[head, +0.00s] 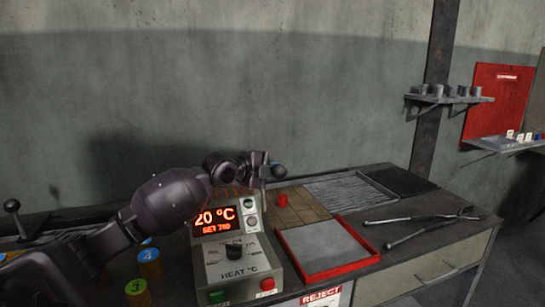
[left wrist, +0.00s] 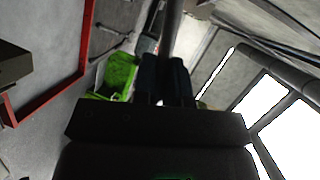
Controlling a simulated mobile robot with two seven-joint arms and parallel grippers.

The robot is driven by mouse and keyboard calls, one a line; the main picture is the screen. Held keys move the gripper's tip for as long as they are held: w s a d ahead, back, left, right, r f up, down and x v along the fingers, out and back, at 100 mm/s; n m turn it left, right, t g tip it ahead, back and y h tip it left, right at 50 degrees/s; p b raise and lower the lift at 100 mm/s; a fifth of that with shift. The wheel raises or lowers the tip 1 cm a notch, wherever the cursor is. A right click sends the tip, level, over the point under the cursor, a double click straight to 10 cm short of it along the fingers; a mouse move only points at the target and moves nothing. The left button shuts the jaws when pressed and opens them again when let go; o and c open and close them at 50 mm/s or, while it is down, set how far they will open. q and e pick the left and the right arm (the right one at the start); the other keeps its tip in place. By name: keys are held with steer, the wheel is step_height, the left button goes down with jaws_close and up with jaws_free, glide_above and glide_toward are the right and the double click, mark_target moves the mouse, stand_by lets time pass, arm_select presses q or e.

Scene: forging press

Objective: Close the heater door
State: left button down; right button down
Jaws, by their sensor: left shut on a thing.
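The heater control box (head: 240,262) stands at the front of the bench, its display (head: 213,220) reading 20 °C with SET 740 below. My left arm reaches in from the left, and my left gripper (head: 264,172) is above and behind the box. In the left wrist view my left gripper (left wrist: 164,80) is shut on a grey bar (left wrist: 172,28), which runs upward out of the picture. A rounded grey-blue knob (head: 279,171) shows just right of the gripper in the head view; I cannot tell if it ends that bar. The heater door cannot be made out behind my arm. My right gripper is not in view.
A red-rimmed tray (head: 330,275) lies right of the box, with a small red cup (head: 282,200) behind it. Long tongs (head: 425,218) lie on the right of the bench. Numbered cylinders (head: 149,264) stand below my left arm. A black-knobbed lever (head: 12,206) is at far left.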

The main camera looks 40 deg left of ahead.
arm_select(q)
steer(key=f, duration=0.1)
steer(key=d+f+m, duration=0.1)
steer(key=shift+s+f, duration=0.25)
steer(key=shift+f, duration=0.1)
steer(key=c, duration=1.2)
jaws_free()
steer(key=shift+a, duration=0.1)
